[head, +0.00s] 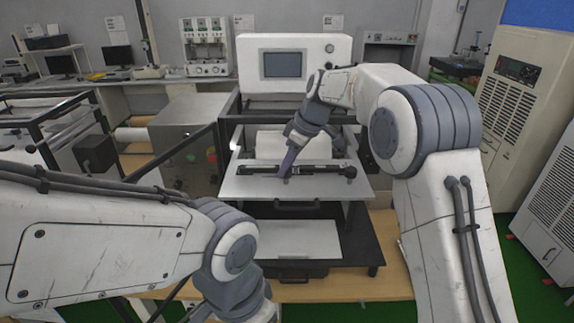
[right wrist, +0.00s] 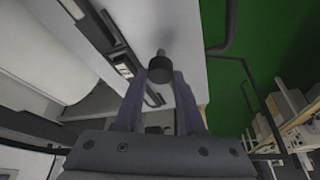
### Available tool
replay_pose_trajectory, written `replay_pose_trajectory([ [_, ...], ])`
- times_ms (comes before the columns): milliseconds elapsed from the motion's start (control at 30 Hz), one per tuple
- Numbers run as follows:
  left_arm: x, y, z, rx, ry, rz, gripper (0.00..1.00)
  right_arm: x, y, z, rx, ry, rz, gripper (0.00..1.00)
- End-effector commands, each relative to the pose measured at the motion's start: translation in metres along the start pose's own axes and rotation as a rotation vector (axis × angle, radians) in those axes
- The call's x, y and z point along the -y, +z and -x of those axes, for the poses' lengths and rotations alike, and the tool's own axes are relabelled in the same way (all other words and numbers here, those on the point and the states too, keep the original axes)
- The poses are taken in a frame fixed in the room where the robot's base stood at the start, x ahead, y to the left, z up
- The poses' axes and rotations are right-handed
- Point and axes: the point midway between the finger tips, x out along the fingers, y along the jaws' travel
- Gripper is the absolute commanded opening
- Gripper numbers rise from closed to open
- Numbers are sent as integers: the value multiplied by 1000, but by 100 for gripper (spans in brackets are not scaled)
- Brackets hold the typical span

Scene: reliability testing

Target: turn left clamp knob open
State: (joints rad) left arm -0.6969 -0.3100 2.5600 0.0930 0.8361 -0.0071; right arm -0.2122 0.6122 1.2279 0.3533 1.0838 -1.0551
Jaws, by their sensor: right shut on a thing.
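My right gripper (head: 286,172) reaches down to the black clamp bar (head: 318,170) that lies across a light grey plate (head: 222,185) on the test machine. In the right wrist view, a round black knob (right wrist: 159,68) with a thin metal stem sits between the two fingers of my right gripper (right wrist: 159,92), which is shut on it. In the head view, the gripper hides this knob. Another dark round knob (head: 350,172) shows at the right end of the bar. My left arm crosses the lower left; its gripper fingers are not in view.
A white machine head with a screen (head: 283,64) stands behind the plate. A dark handle (head: 297,205) is at the plate's front edge. A lower white panel (head: 298,240) lies below. A beige cabinet (head: 515,95) stands at the right.

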Motion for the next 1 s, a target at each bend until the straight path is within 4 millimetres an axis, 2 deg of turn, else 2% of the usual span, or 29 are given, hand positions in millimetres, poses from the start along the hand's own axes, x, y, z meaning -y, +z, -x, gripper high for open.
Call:
replay_pose_trajectory([
  [333, 0, 0, 0, 0, 0, 0, 0, -1, 0, 1, 0, 2, 4, 0],
  [367, 0, 0, 0, 0, 0, 0, 0, -1, 0, 1, 0, 2, 4, 43],
  [400, 0, 0, 0, 0, 0, 0, 0, -1, 0, 1, 0, 2, 4, 58],
  [433, 0, 0, 0, 0, 0, 0, 0, -1, 0, 1, 0, 2, 4, 69],
  [800, 0, 0, -2, 0, 0, 0, 0, -1, 0, 3, -1, 2, 3, 69],
  [867, 0, 0, -4, 0, 0, 0, 0, -1, 0, 8, -1, 2, 3, 69],
  [1000, 1, 1, -13, 0, 0, 2, 0, -1, 1, 30, -3, 6, 4, 69],
])
